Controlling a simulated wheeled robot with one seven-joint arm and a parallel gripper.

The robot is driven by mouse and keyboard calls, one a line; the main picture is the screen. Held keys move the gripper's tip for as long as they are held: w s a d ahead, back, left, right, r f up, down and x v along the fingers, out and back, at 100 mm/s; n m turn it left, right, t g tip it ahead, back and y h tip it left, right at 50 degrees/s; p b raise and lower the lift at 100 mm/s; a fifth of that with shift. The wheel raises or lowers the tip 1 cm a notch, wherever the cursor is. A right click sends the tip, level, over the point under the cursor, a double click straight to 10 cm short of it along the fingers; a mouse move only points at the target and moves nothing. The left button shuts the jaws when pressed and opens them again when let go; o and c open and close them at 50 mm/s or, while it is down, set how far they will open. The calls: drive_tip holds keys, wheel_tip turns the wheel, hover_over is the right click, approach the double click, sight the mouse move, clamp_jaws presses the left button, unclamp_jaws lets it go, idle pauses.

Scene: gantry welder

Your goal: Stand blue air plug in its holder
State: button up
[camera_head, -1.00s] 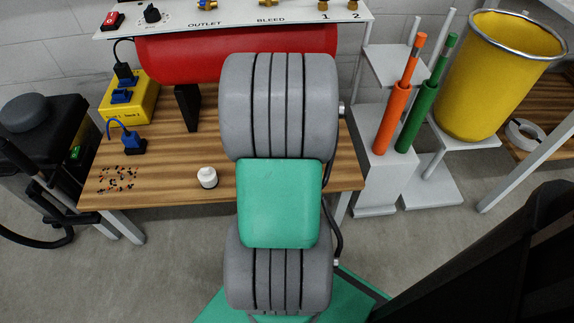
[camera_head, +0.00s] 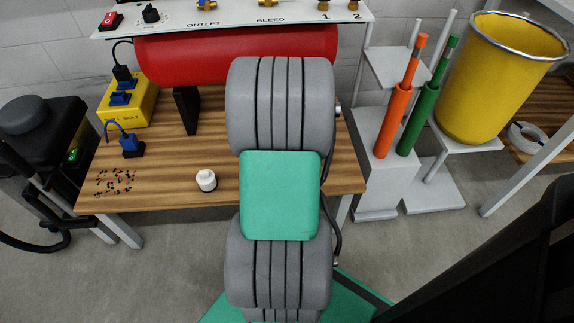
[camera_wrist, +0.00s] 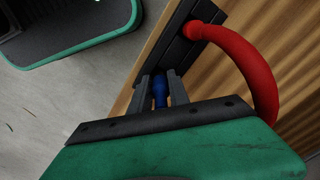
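In the wrist view, the two grey fingers of my gripper (camera_wrist: 160,88) stand on either side of the blue air plug (camera_wrist: 160,92) and look closed on it. Only a short blue piece shows between the fingers; its lower part is hidden by the gripper body. The fingertips are close to the lower end of a dark block (camera_wrist: 184,48) by the wooden table's edge; I cannot tell whether they touch. I cannot make out the holder for certain. In the head view my arm hides my gripper and the plug.
A thick red hose (camera_wrist: 255,62) curves from the dark block past the gripper's right side. The wooden table (camera_head: 160,178) carries a white cap (camera_head: 206,181), yellow box (camera_head: 128,107) and small scattered bits (camera_head: 115,182). Orange (camera_head: 397,110) and green (camera_head: 419,120) tubes stand right.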

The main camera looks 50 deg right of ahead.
drive_tip(key=o, duration=0.3)
drive_tip(key=shift+o, duration=0.2)
wheel_tip(320, 180, up, 13)
drive_tip(key=p, duration=0.4)
drive_tip(key=shift+r+p, duration=0.1)
drive_tip(key=shift+p, duration=0.2)
drive_tip(key=w+a+r+n, duration=0.1)
drive_tip(key=w+a+n, duration=0.2)
drive_tip(key=a, duration=0.3)
drive_tip(key=w+a+r+n+t, duration=0.1)
drive_tip(key=w+a+n, duration=0.1)
drive_tip(key=a+n, duration=0.3)
drive_tip(key=w+a+r+n, duration=0.1)
drive_tip(key=w+a+n, duration=0.15)
drive_tip(key=a, duration=0.45)
drive_tip(key=s+a+n+t, duration=0.1)
drive_tip(key=s+a+n, duration=0.1)
drive_tip(key=a+n, duration=0.6)
drive_tip(key=a, duration=0.6)
drive_tip(key=shift+s+f, duration=0.2)
drive_tip(key=shift+f, duration=0.2)
